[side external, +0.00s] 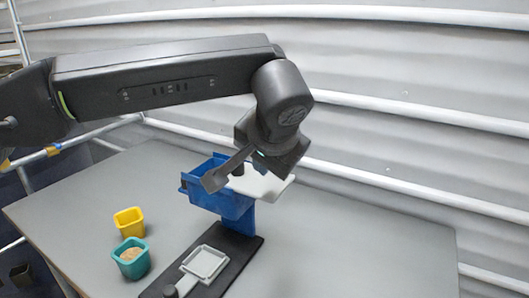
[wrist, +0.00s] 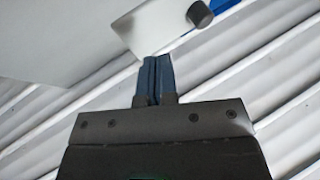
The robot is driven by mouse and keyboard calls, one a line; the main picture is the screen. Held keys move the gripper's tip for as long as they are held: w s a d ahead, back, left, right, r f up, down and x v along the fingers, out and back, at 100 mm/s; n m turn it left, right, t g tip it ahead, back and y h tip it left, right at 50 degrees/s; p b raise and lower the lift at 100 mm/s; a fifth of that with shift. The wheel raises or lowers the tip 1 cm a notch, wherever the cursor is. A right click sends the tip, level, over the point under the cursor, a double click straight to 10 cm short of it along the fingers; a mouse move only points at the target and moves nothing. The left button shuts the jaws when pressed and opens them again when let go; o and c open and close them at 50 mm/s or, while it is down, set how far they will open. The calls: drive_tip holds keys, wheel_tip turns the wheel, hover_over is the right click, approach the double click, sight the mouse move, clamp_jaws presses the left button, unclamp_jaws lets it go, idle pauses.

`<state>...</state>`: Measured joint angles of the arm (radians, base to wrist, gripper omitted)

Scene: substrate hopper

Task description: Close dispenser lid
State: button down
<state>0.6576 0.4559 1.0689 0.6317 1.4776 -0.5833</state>
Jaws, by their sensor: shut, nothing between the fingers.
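The blue dispenser hopper (side external: 236,207) stands on a dark base in the side view. Its pale flat lid (side external: 268,187) juts out past the hopper's right side, and the hopper's left part looks uncovered. The lid's dark knob (side external: 238,169) is partly hidden by my wrist. In the wrist view the lid (wrist: 150,32) shows at the top, with its knob (wrist: 199,14) near the right end. My gripper (wrist: 153,62) is shut and empty, its blue fingertips close to the lid's edge; I cannot tell whether they touch. In the side view my wrist hides the fingers.
A yellow cup (side external: 129,222) and a teal cup (side external: 131,262) with tan contents stand on the grey table (side external: 350,245), left of the dispenser. A light grey square tray (side external: 205,262) lies on the dark base (side external: 242,247). The table's right side is clear.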

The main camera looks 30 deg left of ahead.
sight(244, 174)
drive_tip(key=x, duration=0.5)
drive_tip(key=shift+w+a+f, duration=0.15)
drive_tip(key=shift+f, duration=0.1)
drive_tip(key=shift+w+a+r, duration=0.15)
drive_tip(key=shift+a, duration=1.05)
drive_tip(key=shift+w+a, duration=0.15)
drive_tip(key=shift+a, duration=0.5)
drive_tip(key=shift+a, duration=0.15)
drive_tip(key=a, duration=0.8)
drive_tip(key=shift+a, duration=0.4)
drive_tip(key=shift+d, duration=0.1)
